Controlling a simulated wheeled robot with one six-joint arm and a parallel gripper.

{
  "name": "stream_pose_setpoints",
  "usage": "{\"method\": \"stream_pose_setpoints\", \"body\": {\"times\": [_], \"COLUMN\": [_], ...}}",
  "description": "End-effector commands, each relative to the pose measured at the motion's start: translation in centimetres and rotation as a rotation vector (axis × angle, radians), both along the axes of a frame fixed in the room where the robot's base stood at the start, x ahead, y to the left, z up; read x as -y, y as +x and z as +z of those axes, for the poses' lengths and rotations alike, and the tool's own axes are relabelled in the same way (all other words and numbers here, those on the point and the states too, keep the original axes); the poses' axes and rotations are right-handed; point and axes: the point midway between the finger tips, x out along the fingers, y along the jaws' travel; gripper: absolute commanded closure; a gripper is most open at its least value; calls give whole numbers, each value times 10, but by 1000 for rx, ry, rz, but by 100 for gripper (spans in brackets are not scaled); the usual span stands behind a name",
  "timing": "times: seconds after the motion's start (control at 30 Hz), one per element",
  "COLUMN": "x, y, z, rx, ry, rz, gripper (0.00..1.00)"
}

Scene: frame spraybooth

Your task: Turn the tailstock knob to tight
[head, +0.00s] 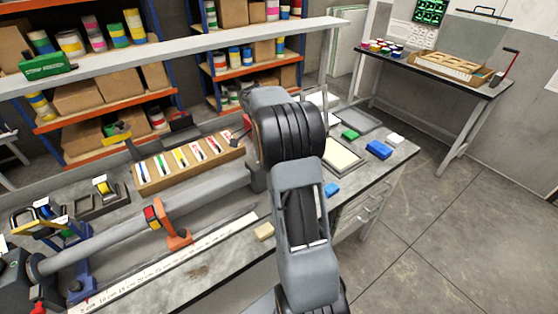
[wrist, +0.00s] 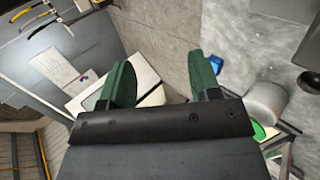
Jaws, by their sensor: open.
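My gripper (wrist: 161,68) is open, with its two green fingers well apart and nothing between them. In the head view my arm hides the gripper. A long grey tube (head: 113,243) lies along the bench-mounted machine, with an orange rest (head: 176,237) beside it and a blue stand (head: 80,277) at its left. The tube's right end runs up to my arm. I cannot make out the tailstock knob in either view; my arm covers that end of the machine in the head view.
The grey bench (head: 220,283) carries a tray of coloured strips (head: 188,161), a ruler strip (head: 165,262), a tan block (head: 264,231) and a blue block (head: 378,150). Shelves (head: 105,73) stand behind. A second table (head: 437,77) stands at the back right. The floor (head: 465,215) to the right is clear.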

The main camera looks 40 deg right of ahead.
Motion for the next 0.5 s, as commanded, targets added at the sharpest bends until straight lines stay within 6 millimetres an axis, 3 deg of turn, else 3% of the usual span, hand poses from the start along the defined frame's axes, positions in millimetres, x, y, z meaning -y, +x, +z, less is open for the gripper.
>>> {"method": "stream_pose_setpoints", "body": {"times": [0.5], "x": [-5], "y": [-10], "z": [5], "rx": [0], "ry": [0], "rz": [0], "gripper": [43]}}
